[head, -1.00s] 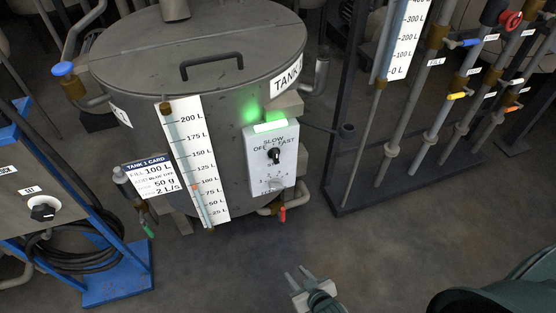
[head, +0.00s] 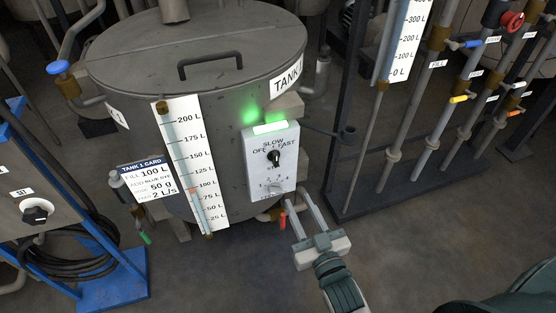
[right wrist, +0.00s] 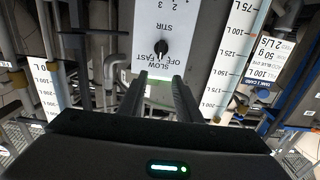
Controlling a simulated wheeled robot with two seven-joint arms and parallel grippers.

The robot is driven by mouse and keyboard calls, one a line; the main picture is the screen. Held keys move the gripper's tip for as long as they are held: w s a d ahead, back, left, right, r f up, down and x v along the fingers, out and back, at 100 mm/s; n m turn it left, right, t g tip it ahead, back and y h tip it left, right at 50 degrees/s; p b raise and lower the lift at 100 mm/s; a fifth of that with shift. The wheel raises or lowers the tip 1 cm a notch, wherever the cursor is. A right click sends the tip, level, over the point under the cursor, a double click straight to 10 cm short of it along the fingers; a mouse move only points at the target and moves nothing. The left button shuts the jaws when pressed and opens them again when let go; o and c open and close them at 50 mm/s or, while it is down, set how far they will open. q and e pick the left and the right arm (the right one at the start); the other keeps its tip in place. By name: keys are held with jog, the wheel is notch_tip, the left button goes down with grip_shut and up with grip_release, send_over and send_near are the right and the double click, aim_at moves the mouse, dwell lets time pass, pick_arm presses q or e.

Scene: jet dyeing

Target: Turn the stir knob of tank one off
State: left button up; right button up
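The stir knob (head: 274,158) is a small black knob on the pale control box (head: 286,173) on the front of tank one (head: 240,120). OFF, SLOW and FAST are printed around it; its exact setting is too small to tell. A green light strip (head: 270,127) glows on top of the box. My right gripper (head: 294,195) is open and empty, its fingers pointing up toward the box's lower right. In the right wrist view the stir knob (right wrist: 161,48) shows upside down, beyond and between the two fingertips (right wrist: 160,78). My left gripper is not in view.
A second, numbered dial (head: 275,188) is lower on the box. A red-handled valve (head: 283,220) is close beside my right fingers. A level gauge (head: 196,165) and tank card (head: 149,178) are to the left, a pipe rack (head: 345,205) to the right. Open floor lies in front.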

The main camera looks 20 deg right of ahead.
aim_at(277, 157)
jog(key=shift+w, duration=0.1)
jog(key=w, duration=1.1)
jog(key=w+p, duration=0.1)
jog(key=w, duration=0.4)
jog(key=shift+w+a, duration=0.3)
jog(key=shift+w, duration=0.1)
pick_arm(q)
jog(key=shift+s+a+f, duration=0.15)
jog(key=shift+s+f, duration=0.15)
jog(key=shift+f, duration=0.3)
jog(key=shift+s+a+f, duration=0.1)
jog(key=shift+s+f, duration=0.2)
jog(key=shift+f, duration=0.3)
pick_arm(e)
jog(key=shift+w, duration=0.15)
grip_shut()
